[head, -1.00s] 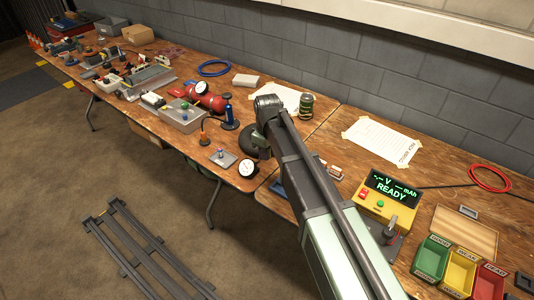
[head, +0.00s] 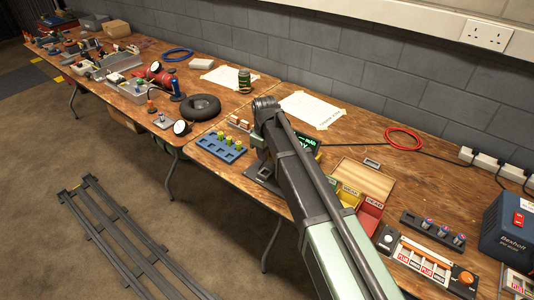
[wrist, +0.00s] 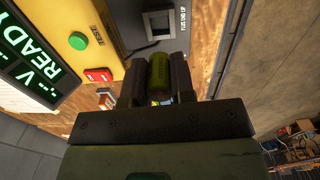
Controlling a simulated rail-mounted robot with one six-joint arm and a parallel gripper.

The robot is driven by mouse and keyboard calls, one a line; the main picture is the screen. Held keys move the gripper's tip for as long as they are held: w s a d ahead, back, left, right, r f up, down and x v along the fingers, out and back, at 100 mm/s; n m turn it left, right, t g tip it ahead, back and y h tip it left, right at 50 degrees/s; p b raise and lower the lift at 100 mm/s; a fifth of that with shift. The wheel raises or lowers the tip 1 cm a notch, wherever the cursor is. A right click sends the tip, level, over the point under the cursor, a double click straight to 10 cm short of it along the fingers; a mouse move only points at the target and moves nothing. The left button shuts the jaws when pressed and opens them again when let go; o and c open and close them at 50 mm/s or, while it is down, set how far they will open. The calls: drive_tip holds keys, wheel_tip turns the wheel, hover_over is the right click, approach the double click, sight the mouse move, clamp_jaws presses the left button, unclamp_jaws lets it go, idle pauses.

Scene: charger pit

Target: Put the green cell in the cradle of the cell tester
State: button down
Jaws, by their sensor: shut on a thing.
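The green cell (wrist: 160,72) is between the two dark fingers of my gripper (wrist: 157,75) in the wrist view. My gripper is shut on it. The cell tester (wrist: 113,52) fills the upper left of that view, with a lit READY display, a green button and a red button. Its grey square cradle (wrist: 146,28) shows beyond the cell, beside a label reading PLUS END UP. The cell appears apart from the cradle; the height between them is hard to judge. In the head view my arm hides the gripper, the cell and most of the tester; part of its display (head: 308,143) shows.
A blue rack (head: 207,153) with several yellow-green cells stands left of my arm. Green, yellow and red (head: 369,214) bins sit to its right, partly hidden. A charger panel (head: 425,262) and a blue power unit (head: 508,235) stand farther right. A paper sheet (head: 311,109) lies behind.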

sight(265, 175)
drive_tip(key=shift+a+f+b, duration=0.1)
drive_tip(key=shift+f+b, duration=0.2)
drive_tip(key=shift+f, duration=0.15)
wheel_tip(265, 175, down, 5)
drive_tip(key=b, duration=0.5)
drive_tip(key=shift+f, duration=0.2)
drive_tip(key=shift+f+b, duration=0.65)
drive_tip(key=shift+b, duration=0.25)
drive_tip(key=c, duration=0.9)
unclamp_jaws()
wheel_tip(265, 175, up, 7)
drive_tip(key=p, duration=0.7)
drive_tip(key=shift+r, duration=0.15)
